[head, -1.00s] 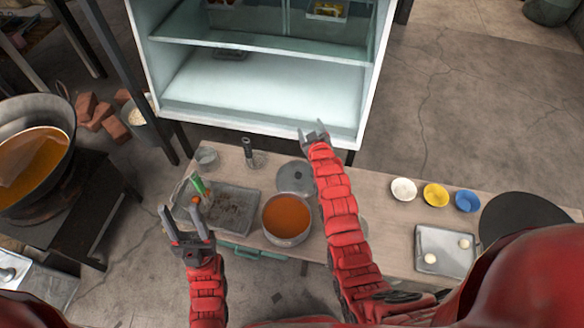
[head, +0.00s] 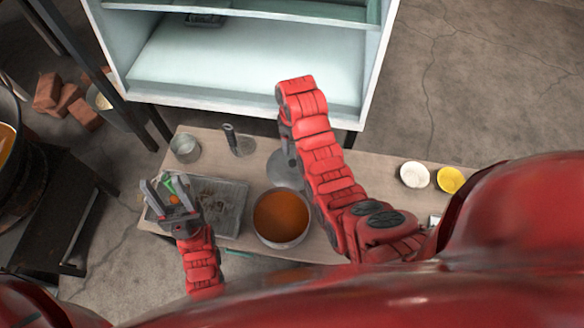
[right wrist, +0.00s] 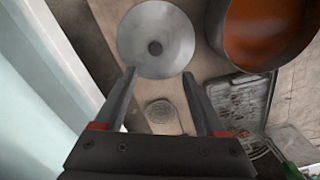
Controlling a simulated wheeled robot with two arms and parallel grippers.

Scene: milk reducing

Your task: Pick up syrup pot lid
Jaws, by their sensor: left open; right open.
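The syrup pot lid (head: 282,174) is a grey metal disc on the table behind the syrup pot (head: 281,217), partly hidden by my right arm in the head view. In the right wrist view the lid (right wrist: 157,20) shows whole, with a dark round knob at its middle. My right gripper (right wrist: 159,73) is open and empty, its fingertips in front of the lid's near edge in that view; I cannot tell the gap in depth. In the head view the right gripper (head: 288,142) points down and is mostly hidden. My left gripper (head: 166,183) is open over the tray's left end.
The pot holds orange-brown syrup. A grey tray (head: 232,212) lies left of it, with a green-handled tool (head: 168,187). White (head: 415,175) and yellow (head: 450,180) bowls are right. A cabinet (head: 240,75) stands behind the table.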

